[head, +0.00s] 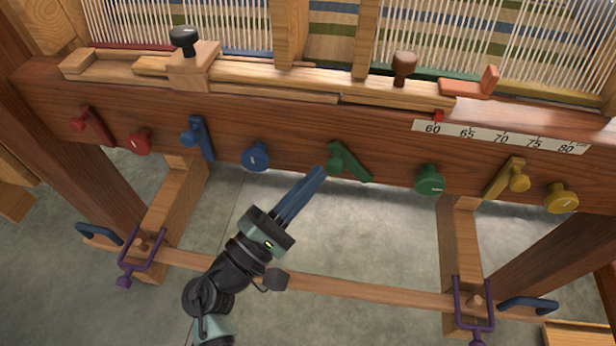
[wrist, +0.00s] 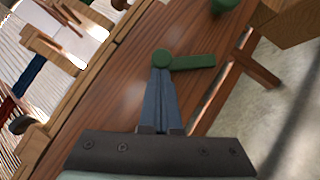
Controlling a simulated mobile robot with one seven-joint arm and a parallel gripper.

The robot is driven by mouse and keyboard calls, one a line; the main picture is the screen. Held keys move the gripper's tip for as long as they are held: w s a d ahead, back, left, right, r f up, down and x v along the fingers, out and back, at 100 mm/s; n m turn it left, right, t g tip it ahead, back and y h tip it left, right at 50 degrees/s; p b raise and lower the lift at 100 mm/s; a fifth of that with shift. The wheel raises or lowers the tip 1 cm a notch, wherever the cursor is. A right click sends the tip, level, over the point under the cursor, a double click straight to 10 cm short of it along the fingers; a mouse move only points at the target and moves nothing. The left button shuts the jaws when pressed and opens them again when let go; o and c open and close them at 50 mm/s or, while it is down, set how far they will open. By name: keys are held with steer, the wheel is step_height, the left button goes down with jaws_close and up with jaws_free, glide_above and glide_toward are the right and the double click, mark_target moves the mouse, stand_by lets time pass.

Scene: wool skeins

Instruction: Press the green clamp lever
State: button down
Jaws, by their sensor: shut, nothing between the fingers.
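The green clamp lever (head: 349,163) is on the front of the wooden beam, its round hub at upper left and its arm slanting down to the right in the head view. In the wrist view the green lever (wrist: 192,62) lies just beyond my fingertips, hub at left and arm to the right. My gripper (head: 320,172) is shut and empty, its blue fingers pointing at the hub. In the wrist view my gripper's fingertips (wrist: 160,72) are right at the hub's near edge; I cannot tell whether they touch it.
A green knob (head: 429,179) and a yellow lever (head: 507,178) sit right of the green lever. A blue knob (head: 255,156), blue lever (head: 197,138) and red lever (head: 92,125) sit left. A ruler strip (head: 500,137) runs above. The space below the beam is mostly open.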

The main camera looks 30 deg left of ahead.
mark_target(341, 169)
steer(key=r+m+g+p, duration=0.1)
steer(key=d+r+m+p, duration=0.1)
steer(key=m+p, duration=0.1)
steer(key=d+r+m+g+p, duration=0.1)
steer(key=p, duration=0.1)
steer(key=shift+w+d+r+g+h, duration=0.2)
steer(key=shift+w+r+g+h, duration=0.1)
steer(key=shift+w+r, duration=0.05)
steer(key=d+m+p, duration=0.1)
steer(key=r+m+g+p, duration=0.1)
steer(key=p, duration=0.1)
steer(key=shift+w+d+m+g, duration=0.2)
steer(key=shift+d+m+g, duration=0.1)
steer(key=shift+d, duration=0.05)
steer(key=shift+w+d+m+g+y+p, duration=0.15)
steer(key=shift+d+m+g+y+p, duration=0.25)
steer(key=shift+p, duration=0.35)
steer(key=shift+f, duration=0.1)
